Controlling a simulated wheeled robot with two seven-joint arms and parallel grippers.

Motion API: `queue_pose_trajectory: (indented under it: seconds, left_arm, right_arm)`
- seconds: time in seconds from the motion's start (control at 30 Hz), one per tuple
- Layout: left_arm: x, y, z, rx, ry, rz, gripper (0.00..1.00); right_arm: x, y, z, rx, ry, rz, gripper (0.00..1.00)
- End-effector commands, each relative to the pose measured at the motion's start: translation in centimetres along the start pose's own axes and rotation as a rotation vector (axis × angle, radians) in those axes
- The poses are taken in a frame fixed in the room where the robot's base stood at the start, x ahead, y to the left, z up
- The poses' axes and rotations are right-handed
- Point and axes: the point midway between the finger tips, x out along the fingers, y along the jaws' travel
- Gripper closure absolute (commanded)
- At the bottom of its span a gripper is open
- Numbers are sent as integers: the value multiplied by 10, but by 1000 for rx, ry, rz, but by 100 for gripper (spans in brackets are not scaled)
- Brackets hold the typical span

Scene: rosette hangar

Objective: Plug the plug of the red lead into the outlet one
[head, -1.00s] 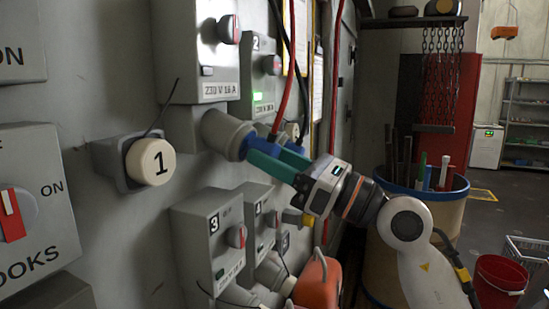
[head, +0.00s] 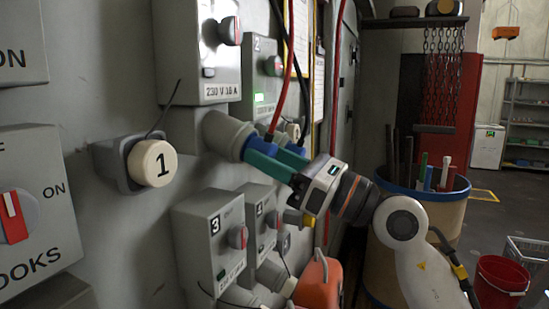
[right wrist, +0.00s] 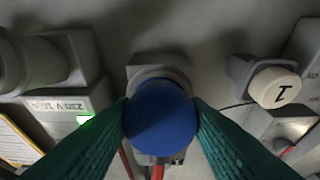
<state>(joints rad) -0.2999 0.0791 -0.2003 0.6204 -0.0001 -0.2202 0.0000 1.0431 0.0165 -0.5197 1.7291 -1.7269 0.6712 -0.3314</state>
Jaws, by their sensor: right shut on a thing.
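Outlet one is a grey box marked 230 V 16 A (head: 205,50) with a round grey socket (head: 222,132) angled out below it. The blue plug (head: 253,138) of the red lead (head: 289,70) is at the socket's mouth, in line with it. I cannot tell how deep it sits. My right gripper (head: 270,163) is shut on the plug, with teal fingers on either side. In the right wrist view the plug's round blue back (right wrist: 160,117) hides most of the socket (right wrist: 160,72). My left gripper is not in view.
A cream cap marked 1 (head: 152,163) stands out from the wall left of the socket. Outlet box 3 (head: 212,240) is below, and box 2 (head: 262,80) is behind. A dark lead hangs beside the red one. A blue-rimmed barrel (head: 420,225) stands at right.

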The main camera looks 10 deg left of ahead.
Motion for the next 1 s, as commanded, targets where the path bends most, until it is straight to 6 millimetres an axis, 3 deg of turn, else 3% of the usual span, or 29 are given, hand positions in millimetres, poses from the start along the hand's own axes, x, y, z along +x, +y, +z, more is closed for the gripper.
queue_pose_trajectory:
  seconds: [0.17,0.2,0.33,0.67,0.77,1.0]
  left_arm:
    - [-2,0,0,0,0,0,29]
    - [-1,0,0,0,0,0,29]
    - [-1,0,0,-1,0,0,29]
    - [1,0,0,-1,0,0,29]
    - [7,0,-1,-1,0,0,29]
    - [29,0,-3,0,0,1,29]
  right_arm:
    - [4,0,-1,0,1,0,96]
    - [3,0,0,-1,1,0,53]
    - [3,0,0,-1,1,0,34]
    - [-1,1,1,-1,0,1,34]
    - [-13,1,2,-2,1,2,34]
    - [-64,1,5,-3,-1,3,34]
